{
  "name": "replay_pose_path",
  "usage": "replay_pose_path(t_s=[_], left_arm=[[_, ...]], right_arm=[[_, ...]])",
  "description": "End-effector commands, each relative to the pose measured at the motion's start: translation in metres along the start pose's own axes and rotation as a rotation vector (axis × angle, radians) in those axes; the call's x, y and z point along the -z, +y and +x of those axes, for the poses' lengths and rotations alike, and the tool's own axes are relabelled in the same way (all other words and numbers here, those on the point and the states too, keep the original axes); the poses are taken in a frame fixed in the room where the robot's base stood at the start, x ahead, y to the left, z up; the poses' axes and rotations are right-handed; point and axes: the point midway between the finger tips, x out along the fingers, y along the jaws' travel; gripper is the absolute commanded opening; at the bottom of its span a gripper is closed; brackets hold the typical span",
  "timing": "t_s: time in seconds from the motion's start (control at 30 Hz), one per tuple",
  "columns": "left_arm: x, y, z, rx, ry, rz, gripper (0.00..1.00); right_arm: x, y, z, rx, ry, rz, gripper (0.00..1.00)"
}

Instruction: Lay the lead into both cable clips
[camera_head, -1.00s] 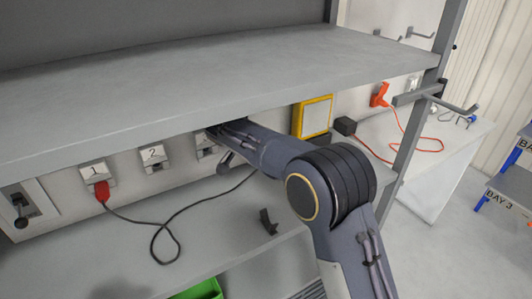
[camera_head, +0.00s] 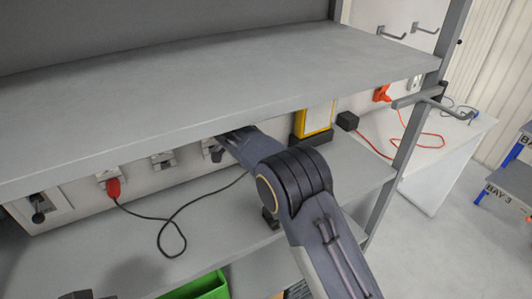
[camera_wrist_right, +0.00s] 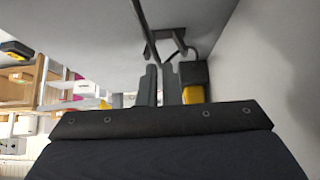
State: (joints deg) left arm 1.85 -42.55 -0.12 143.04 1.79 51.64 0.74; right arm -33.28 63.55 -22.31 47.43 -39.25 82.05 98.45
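The black lead (camera_head: 161,239) runs from a red plug (camera_head: 113,188) in a wall socket, loops on the lower shelf and rises right until my right arm hides it. A dark clip-like piece (camera_head: 270,218) stands on the lower shelf, partly behind that arm. I cannot make out a second clip for certain. In the right wrist view the right gripper's (camera_wrist_right: 161,70) fingers are close together with a narrow gap. A dark bar crosses just beyond them; whether they hold anything is unclear.
The upper shelf (camera_head: 200,86) overhangs the sockets. A yellow-framed box (camera_head: 316,118) stands right of my arm, with a small black block (camera_head: 347,121) beside it. A green bin (camera_head: 203,287) sits below.

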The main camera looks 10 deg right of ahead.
Motion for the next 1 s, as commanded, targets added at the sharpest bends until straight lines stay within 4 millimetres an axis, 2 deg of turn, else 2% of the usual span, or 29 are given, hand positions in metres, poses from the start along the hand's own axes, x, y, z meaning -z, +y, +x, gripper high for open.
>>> replay_pose_path(t_s=[0.13, 0.47, 1.0], left_arm=[[0.004, 0.003, -0.007, 0.0, 0.0, 0.0, 0.36], [0.003, 0.002, -0.005, 0.0, 0.0, 0.0, 0.36], [-0.012, -0.011, 0.024, 0.0, 0.0, 0.0, 0.36]], right_arm=[[-0.001, -0.007, -0.002, 0.0, 0.001, 0.0, 0.0], [-0.004, -0.008, 0.001, 0.0, 0.0, 0.0, 0.0], [-0.03, -0.007, 0.032, 0.0, 0.001, -0.001, 0.0]])
